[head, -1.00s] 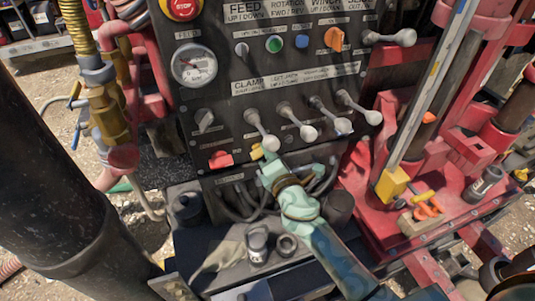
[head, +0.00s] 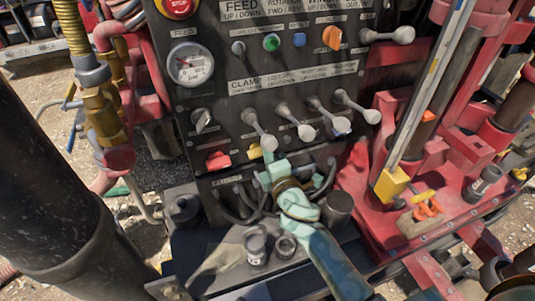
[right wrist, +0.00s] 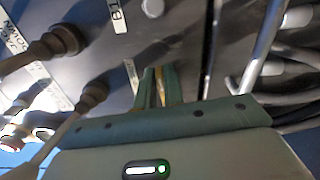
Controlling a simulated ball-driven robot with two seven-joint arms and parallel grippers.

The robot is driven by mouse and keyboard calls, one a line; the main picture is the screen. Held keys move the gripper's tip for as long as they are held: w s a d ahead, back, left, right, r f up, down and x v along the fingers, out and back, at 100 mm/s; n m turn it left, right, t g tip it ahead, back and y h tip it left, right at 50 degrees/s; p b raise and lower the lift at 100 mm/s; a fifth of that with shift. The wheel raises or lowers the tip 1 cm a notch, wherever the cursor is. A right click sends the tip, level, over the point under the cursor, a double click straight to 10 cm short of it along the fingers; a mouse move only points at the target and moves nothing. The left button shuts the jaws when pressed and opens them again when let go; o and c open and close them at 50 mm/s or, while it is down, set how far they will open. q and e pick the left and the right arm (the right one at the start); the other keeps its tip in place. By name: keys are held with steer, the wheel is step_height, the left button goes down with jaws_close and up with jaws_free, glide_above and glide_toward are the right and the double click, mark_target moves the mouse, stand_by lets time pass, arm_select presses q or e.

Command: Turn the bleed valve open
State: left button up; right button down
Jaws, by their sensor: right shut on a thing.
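A small yellow handle (head: 254,151), which I take to be the bleed valve, sits low on the dark control panel (head: 290,107), right of a red knob (head: 218,160). My right gripper (head: 267,156) is at this handle, its fingers pointing up at the panel. In the right wrist view the fingers (right wrist: 157,86) are close together with a thin yellow strip (right wrist: 161,90) between them. They are shut on the yellow handle. Much of the handle is hidden by the fingers, so its exact angle is unclear. My left gripper is not in view.
Several ball-ended levers (head: 304,131) project just above my right gripper. Black hoses (head: 240,205) loop below it. A dark box top with small canisters (head: 256,245) lies underneath. A red frame (head: 365,210) stands to the right.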

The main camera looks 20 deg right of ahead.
steer(key=c, duration=1.5)
jaws_free()
steer(key=s+b, duration=0.2)
steer(key=s, duration=1.4)
steer(key=shift+s+d, duration=0.2)
steer(key=shift+d, duration=0.1)
